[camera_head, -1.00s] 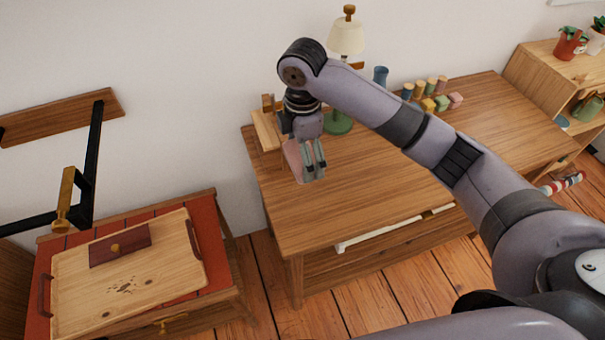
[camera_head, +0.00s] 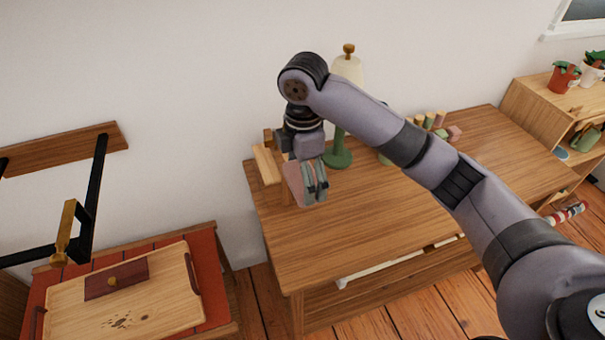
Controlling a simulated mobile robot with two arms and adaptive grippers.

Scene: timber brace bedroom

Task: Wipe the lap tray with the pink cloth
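The wooden lap tray (camera_head: 170,309) lies on a red runner on the low cabinet at lower left. It has dark handles, dark specks near its front and a dark red knobbed block (camera_head: 117,278) on it. The pink cloth (camera_head: 293,184) hangs beside a small wooden stand (camera_head: 267,163) at the table's left end. My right gripper (camera_head: 315,196) points down right against the cloth, its fingers close together. Whether the cloth is between them cannot be told, as the fingers hide part of it. My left gripper is not in view.
The wooden table (camera_head: 330,235) is clear in front. A lamp with green base (camera_head: 338,156) stands behind my gripper, and small coloured blocks (camera_head: 440,134) stand at the back. A black wall bracket (camera_head: 92,190) juts out above the tray's left side.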

